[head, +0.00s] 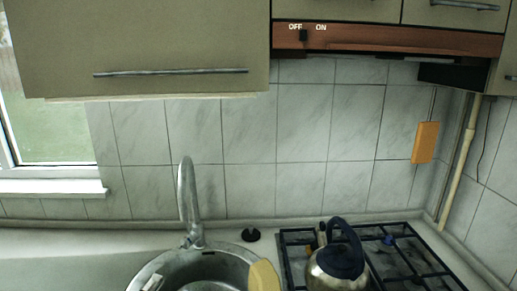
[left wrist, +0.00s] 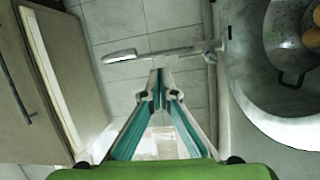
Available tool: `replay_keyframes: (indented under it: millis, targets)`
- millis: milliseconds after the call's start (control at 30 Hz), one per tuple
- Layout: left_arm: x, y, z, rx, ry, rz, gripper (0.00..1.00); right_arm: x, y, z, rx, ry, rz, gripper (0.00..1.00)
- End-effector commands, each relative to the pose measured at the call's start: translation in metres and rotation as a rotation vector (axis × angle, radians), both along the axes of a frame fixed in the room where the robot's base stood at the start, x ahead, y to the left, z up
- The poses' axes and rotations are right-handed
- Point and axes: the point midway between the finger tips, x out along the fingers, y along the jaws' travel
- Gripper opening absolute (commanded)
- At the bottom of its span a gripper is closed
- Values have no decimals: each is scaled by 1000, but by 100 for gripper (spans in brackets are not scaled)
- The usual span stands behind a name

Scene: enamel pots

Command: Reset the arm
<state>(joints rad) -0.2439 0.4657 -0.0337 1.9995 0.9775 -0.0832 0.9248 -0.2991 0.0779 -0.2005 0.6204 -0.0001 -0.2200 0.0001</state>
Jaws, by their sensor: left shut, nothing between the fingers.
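My left gripper (left wrist: 159,92) shows in the left wrist view, with its teal-lined fingers drawn together at the tips. It is shut and holds nothing. Behind the fingertips are pale tiles and the metal tap (left wrist: 165,52). I cannot make out the left gripper clearly in the head view. My right gripper is in neither view.
The sink (head: 197,268) is at the bottom of the head view, with its tap (head: 187,195) upright. A kettle (head: 338,262) stands on the gas hob (head: 405,252). Cupboards (head: 150,45) and a range hood (head: 390,40) overhang the counter. A window is at left.

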Motion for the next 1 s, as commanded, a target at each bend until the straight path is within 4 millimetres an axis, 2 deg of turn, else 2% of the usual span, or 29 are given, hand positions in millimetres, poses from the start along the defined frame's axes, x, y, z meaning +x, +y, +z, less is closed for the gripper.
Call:
replay_keyframes:
  millis: [133,267,367,500,600,700,800,1000]
  targets:
    - [-16,-29,-24,144,60,-66,0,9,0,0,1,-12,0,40]
    - [-36,-55,-51,310,124,-138,0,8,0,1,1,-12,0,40]
    - [-59,-76,-77,478,186,-209,0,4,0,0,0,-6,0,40]
    - [-107,-95,-123,782,304,-345,0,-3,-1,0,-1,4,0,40]
    - [-145,-96,-150,988,397,-444,0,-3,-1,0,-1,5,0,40]
    - [-180,-88,-168,1151,487,-530,0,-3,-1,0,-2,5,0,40]
    - [-209,-77,-179,1270,564,-604,0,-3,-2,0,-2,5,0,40]
    - [-260,-57,-188,1427,704,-730,0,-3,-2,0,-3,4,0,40]
